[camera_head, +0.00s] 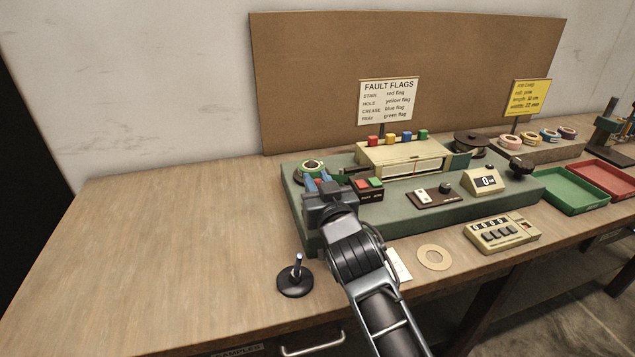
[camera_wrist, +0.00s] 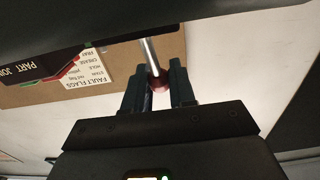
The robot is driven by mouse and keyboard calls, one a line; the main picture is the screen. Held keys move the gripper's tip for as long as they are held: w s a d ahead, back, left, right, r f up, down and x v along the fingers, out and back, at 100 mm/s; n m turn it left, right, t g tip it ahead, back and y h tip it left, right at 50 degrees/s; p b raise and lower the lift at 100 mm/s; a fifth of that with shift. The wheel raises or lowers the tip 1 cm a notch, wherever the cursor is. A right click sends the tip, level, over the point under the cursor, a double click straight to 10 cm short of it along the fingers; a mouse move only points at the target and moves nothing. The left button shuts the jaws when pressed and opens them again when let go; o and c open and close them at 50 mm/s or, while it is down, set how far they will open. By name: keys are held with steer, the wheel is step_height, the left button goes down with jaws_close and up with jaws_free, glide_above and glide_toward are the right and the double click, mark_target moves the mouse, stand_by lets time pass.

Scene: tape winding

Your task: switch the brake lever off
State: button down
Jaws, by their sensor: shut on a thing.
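The brake lever shows in the wrist view as a metal rod (camera_wrist: 150,55) with a dark red knob (camera_wrist: 158,83) at its end. The knob sits between the two fingers of my gripper (camera_wrist: 160,85), which is shut on it. I cannot read the lever's on or off position from these frames.
A green and white reel (camera_head: 312,165) is just behind my gripper. A box with red and green buttons (camera_head: 369,188) is close on its right. A black stand with an upright pin (camera_head: 296,277) is on the table in front. The left tabletop is clear.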

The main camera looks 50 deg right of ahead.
steer(key=shift+r, duration=0.1)
steer(key=b, duration=0.2)
steer(key=shift+s+f+b, duration=0.1)
steer(key=shift+f+b, duration=0.1)
steer(key=shift+b, duration=0.15)
steer(key=t+b, duration=0.1)
steer(key=b, duration=0.2)
steer(key=s+t+h+b, duration=0.1)
steer(key=b, duration=0.2)
steer(key=shift+a+r+b, duration=0.3)
steer(key=shift+a+b, duration=0.05)
steer(key=shift+r+h+b, duration=0.15)
steer(key=shift+h+b, duration=0.25)
steer(key=shift+b, duration=0.2)
steer(key=shift+s+a+r, duration=0.1)
steer(key=shift+r, duration=0.1)
steer(key=c, duration=1)
jaws_free()
steer(key=shift+c, duration=0.2)
steer(key=shift+f, duration=0.15)
